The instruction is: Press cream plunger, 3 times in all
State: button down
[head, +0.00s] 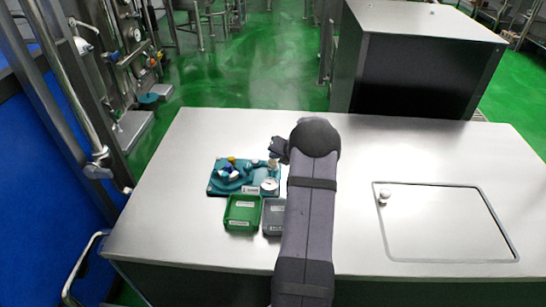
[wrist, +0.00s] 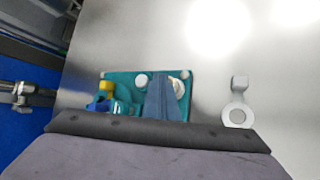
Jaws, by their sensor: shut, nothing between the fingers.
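The teal board (head: 215,187) lies flat on the steel table, left of my arm. It carries blue and white fittings, a yellow-topped part (wrist: 106,86), and a white round dial (head: 269,184). A pale round-topped part (head: 273,163) at its right edge may be the cream plunger; I cannot tell for sure. My gripper (head: 278,149) is shut and empty, near the board's far right corner. In the wrist view a blue-grey finger shape (wrist: 161,80) covers part of the board (wrist: 128,76). I cannot tell whether it touches any fitting.
A green tray (head: 242,213) and a grey tray (head: 273,217), partly hidden by my arm, sit at the board's near side. A knobbed hatch (head: 440,222) is at right.

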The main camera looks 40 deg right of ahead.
aim_at(275, 161)
jog(key=shift+r+p, duration=1.45)
jog(key=shift+p, duration=0.05)
jog(key=shift+r, duration=0.1)
jog(key=shift+r+p, duration=2.4)
jog(key=shift+p, duration=0.1)
dwell(0.5)
notch_tip(275, 161, up, 4)
jog(key=p, duration=0.5)
jog(key=shift+f, duration=0.2)
